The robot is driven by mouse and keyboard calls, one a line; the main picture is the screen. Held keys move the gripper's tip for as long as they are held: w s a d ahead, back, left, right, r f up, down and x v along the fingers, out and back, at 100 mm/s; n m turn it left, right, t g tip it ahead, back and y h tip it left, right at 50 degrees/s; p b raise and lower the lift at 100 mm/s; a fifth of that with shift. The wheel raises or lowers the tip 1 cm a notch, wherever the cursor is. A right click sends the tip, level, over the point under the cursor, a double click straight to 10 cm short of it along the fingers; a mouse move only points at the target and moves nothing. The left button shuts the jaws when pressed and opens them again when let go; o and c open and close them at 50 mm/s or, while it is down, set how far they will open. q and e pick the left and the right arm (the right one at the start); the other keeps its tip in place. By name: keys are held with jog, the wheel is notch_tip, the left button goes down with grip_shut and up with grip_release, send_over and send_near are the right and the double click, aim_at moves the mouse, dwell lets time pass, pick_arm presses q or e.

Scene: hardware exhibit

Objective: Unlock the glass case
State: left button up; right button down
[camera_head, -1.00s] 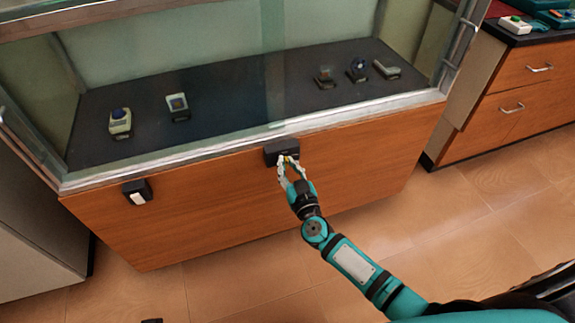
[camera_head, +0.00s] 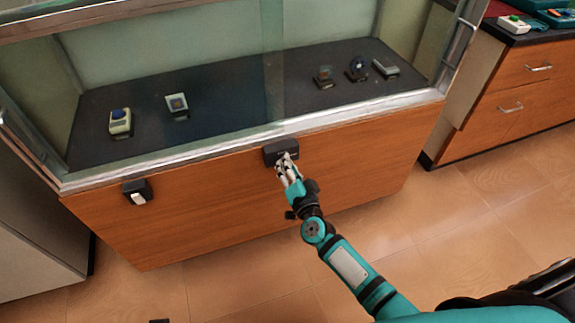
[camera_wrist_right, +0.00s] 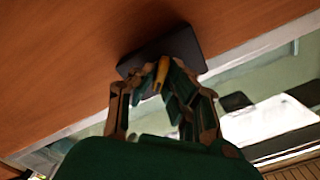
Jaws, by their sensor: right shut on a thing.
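The glass case (camera_head: 250,125) has a wooden front below its metal-framed glass. A black lock box (camera_head: 281,149) sits on that front, just under the glass frame near the middle; it also shows in the right wrist view (camera_wrist_right: 186,45). My right gripper (camera_head: 285,162) is at this box. In the right wrist view its fingers (camera_wrist_right: 160,82) are shut on a small yellow key (camera_wrist_right: 161,74), whose far end points at the box face. I cannot tell how deep the key sits in it. My left gripper is out of view.
A second black box with a white part (camera_head: 137,192) is on the case front at the left. Several small devices stand inside the case, such as one with a blue knob (camera_head: 120,122). A wooden drawer cabinet (camera_head: 510,90) stands at the right.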

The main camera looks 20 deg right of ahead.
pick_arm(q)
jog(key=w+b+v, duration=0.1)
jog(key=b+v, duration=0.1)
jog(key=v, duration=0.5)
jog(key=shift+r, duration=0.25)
pick_arm(e)
jog(key=shift+d+f+m, duration=0.1)
jog(key=shift+f+m, duration=0.05)
jog(key=shift+m, duration=4.35)
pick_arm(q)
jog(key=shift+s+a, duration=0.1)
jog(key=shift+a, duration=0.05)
pick_arm(e)
jog(key=c, duration=1.4)
grip_release()
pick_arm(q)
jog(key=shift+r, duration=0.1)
pick_arm(e)
jog(key=shift+s, duration=0.1)
jog(key=s, duration=1.2)
jog(key=shift+d, duration=0.2)
jog(key=shift+w, duration=0.1)
